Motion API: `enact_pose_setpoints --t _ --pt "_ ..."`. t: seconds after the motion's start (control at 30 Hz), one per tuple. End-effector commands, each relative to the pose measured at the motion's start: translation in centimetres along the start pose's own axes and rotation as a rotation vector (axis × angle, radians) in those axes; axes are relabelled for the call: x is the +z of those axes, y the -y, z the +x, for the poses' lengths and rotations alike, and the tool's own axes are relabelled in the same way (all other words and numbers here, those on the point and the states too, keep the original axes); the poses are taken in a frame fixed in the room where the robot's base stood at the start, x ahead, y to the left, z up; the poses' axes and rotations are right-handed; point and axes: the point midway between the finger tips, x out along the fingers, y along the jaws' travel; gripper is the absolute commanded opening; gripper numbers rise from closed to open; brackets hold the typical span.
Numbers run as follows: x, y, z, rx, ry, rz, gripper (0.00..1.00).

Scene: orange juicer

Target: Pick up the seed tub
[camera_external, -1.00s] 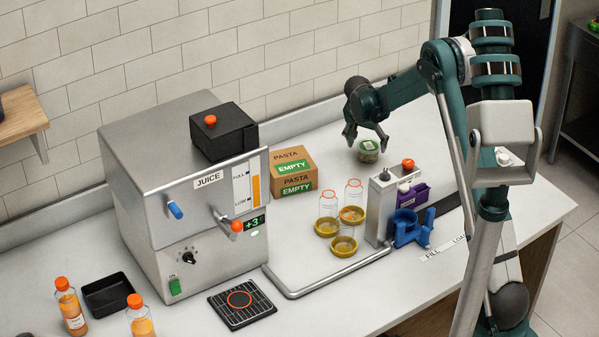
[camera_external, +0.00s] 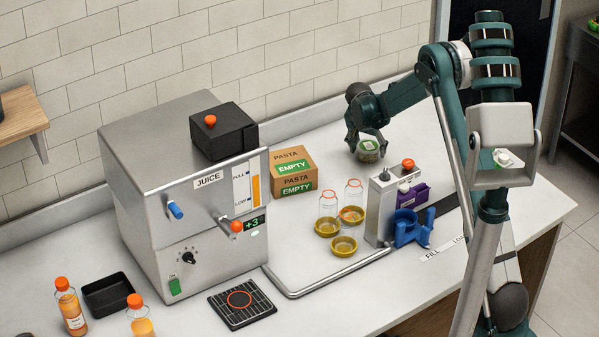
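A small clear round tub (camera_external: 368,153) with a green label on its lid stands on the counter, right of the cardboard boxes and near the back wall. It looks like the seed tub. My gripper (camera_external: 367,149) points down at it with its fingers spread. One finger is at the tub's left side and the other at its right side near lid height. I cannot tell whether either finger touches it. The tub appears upright on the counter.
In front stand clear bottles (camera_external: 329,205), yellow-rimmed dishes (camera_external: 327,228), a grey filling unit (camera_external: 380,210) and a blue holder (camera_external: 411,229). The steel juicer (camera_external: 180,215) fills the left. Counter behind the tub is clear.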

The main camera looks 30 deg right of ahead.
Motion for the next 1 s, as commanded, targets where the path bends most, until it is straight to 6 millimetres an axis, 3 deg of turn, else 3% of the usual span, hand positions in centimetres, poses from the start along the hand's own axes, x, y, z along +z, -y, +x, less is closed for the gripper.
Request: enact_pose_setpoints --t 0.03,0.13,0.57,1.0 --pt "0.0 0.0 0.0 0.0 0.0 0.0 0.5" --pt "0.0 0.0 0.0 0.0 0.0 0.0 0.37" --pt "-0.2 0.0 -0.6 0.0 0.0 0.0 0.37" --pt "-2.4 0.0 -5.7 0.0 0.0 0.0 0.37"
